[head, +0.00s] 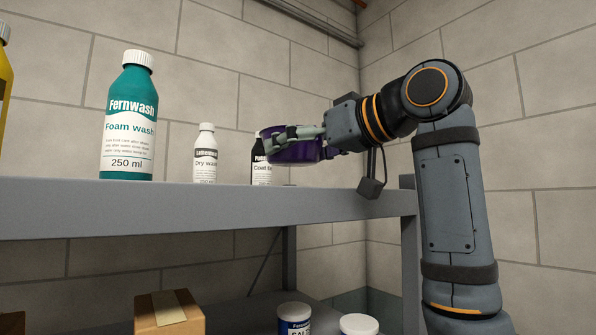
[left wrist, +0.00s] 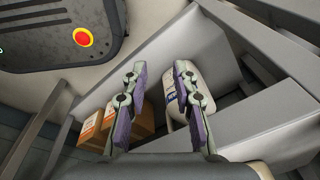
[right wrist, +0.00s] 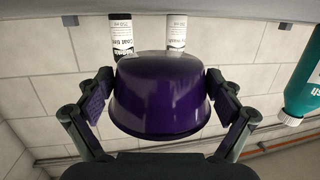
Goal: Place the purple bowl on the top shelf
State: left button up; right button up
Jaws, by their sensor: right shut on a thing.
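The purple bowl (head: 295,147) is dark and glossy. It is held at the right part of the top shelf (head: 200,205), near bottle height, in front of the black Coat bottle. In the right wrist view the bowl (right wrist: 160,95) sits between both fingers of my right gripper (right wrist: 160,112), which is shut on its sides. In the head view the right gripper (head: 300,134) reaches in from the right. Whether the bowl touches the shelf is hard to tell. My left gripper (left wrist: 160,100) is open and empty in the left wrist view, near a white container (left wrist: 190,92); it is outside the head view.
The shelf's right end looks free.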

jog(key=shift+w+a+f, duration=0.2)
notch_tip(320, 180, down, 3)
jog(key=shift+w+p, duration=0.15)
jog(key=shift+p, duration=0.2)
jog(key=shift+w+d+f, duration=0.1)
jog(key=shift+w+f, duration=0.05)
jog(key=shift+f, duration=0.2)
pick_arm(q)
jog(key=shift+s+d+r, duration=0.2)
jog(key=shift+s+r, duration=0.05)
jog(key=shift+s, duration=0.35)
pick_arm(e)
jog(key=shift+f, duration=0.2)
jog(key=o, duration=1)
jog(key=shift+c, duration=0.2)
pick_arm(q)
jog(key=shift+w+f, duration=0.1)
jog(key=shift+f, duration=0.05)
pick_arm(e)
jog(key=shift+o, duration=0.2)
